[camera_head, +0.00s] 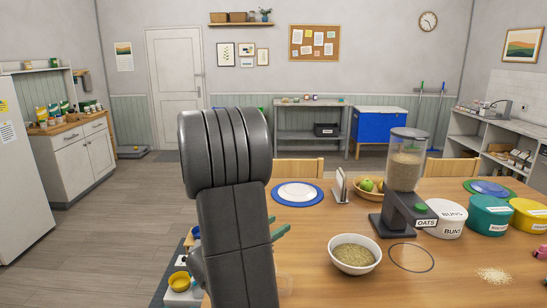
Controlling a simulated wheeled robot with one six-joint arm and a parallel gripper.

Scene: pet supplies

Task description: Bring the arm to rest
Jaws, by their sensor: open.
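My arm (232,200) stands upright in the middle of the picture, with a thick dark grey ribbed joint at its top and a straight link running down to the bottom edge.
A wooden table (310,228) fills the right side. On it stand an oats dispenser (405,165), a bowl of oats (354,254), a white plate (298,193), a fruit basket (368,187) and several labelled tubs. Spilled oats (494,275) lie front right. The left floor (110,225) is largely clear.

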